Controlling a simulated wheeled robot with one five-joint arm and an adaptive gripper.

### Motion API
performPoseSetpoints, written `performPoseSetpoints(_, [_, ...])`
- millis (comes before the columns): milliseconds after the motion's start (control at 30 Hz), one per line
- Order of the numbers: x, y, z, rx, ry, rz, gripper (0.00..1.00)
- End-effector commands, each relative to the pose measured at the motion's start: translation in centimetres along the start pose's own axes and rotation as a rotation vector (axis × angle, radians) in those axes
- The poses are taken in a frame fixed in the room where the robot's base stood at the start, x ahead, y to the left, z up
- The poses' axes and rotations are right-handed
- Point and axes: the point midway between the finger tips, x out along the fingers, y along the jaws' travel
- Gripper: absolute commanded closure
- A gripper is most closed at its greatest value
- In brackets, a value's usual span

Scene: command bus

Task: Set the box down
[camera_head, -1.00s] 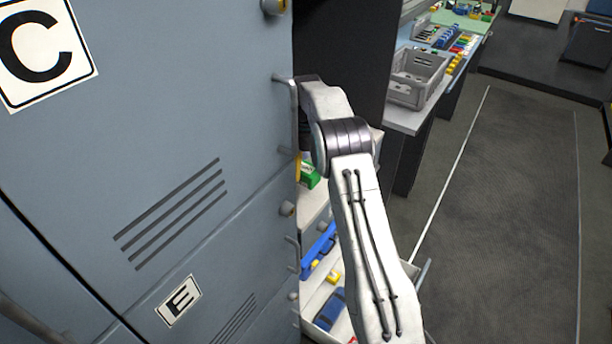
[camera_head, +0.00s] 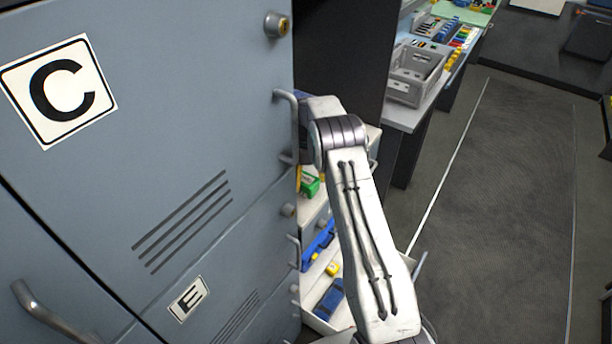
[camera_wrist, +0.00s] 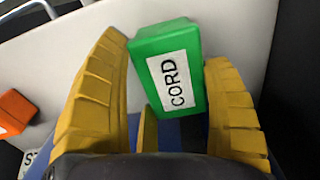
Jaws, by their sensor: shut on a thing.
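The box is green with a white label reading CORD, in the middle of the wrist view (camera_wrist: 170,75). The yellow fingers of my gripper (camera_wrist: 168,55) are on either side of it and shut on it. Behind the box is a pale panel or shelf surface (camera_wrist: 75,50). Whether the box touches that surface cannot be told. In the head view a green box (camera_head: 309,184) shows partly, beside a bit of yellow, behind my arm. My arm hides most of that area.
A grey locker marked C and E (camera_head: 180,180) fills the left, with handles sticking out. An open drawer (camera_head: 318,322) holds blue and yellow items. An orange box (camera_wrist: 14,113) lies left in the wrist view. A grey crate (camera_head: 417,76) stands on a bench. Floor at right is clear.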

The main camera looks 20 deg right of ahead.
Motion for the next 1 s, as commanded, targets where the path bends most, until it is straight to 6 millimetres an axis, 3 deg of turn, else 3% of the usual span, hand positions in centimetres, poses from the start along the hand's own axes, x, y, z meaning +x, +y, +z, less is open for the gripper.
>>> performPoseSetpoints(200, [0.3,0.0,0.0,0.000,0.000,0.000,0.62])
performPoseSetpoints(233, [0.3,0.0,0.0,0.000,0.000,0.000,0.24])
performPoseSetpoints(500, [0.2,0.0,0.0,0.000,0.000,0.000,0.00])
performPoseSetpoints(833, [-0.1,0.0,0.0,0.000,0.000,0.000,0.00])
performPoseSetpoints(1000, [-2.2,0.0,-0.1,0.000,0.002,0.002,0.00])
